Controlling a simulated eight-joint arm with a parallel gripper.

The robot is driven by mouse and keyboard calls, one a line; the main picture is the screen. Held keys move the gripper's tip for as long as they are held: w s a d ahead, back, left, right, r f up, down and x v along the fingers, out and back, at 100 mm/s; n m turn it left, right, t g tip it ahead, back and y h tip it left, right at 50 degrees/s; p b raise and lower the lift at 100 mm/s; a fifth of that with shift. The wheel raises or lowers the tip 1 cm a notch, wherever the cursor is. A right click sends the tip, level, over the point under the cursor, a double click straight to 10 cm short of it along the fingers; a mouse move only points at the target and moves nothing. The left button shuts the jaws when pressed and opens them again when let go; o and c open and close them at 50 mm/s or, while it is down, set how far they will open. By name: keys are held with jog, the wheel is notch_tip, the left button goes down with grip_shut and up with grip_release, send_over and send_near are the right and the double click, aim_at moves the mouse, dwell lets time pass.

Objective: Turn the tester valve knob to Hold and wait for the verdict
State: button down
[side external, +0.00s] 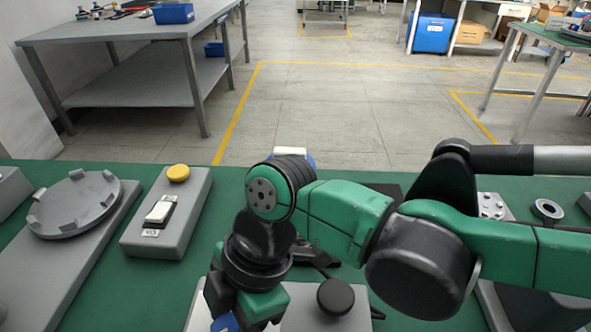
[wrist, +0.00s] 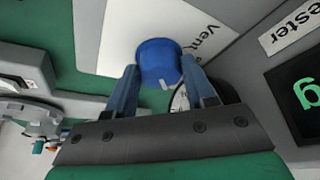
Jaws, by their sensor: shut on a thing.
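The blue tester valve knob (wrist: 157,58) is round, with a small white mark on its lower edge. It stands on a white label plate (wrist: 112,45), where "Vent" is legible to the knob's right. No "Hold" lettering shows. My gripper (wrist: 160,76) is shut on the knob, one blue finger on each side. In the side external view, my gripper (side external: 226,322) is at the bottom edge, mostly behind my wrist, and the knob cannot be made out. The tester's dark display (wrist: 300,95) shows a green character, cut off by the frame. A round gauge (wrist: 180,100) is partly hidden behind a finger.
A grey box with a yellow button (side external: 178,173) and a round grey fixture (side external: 75,205) stand left on the green bench. A metal ring (side external: 547,209) lies at the right.

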jog(key=shift+m, duration=0.3)
jog(key=shift+c, duration=1.5)
grip_release()
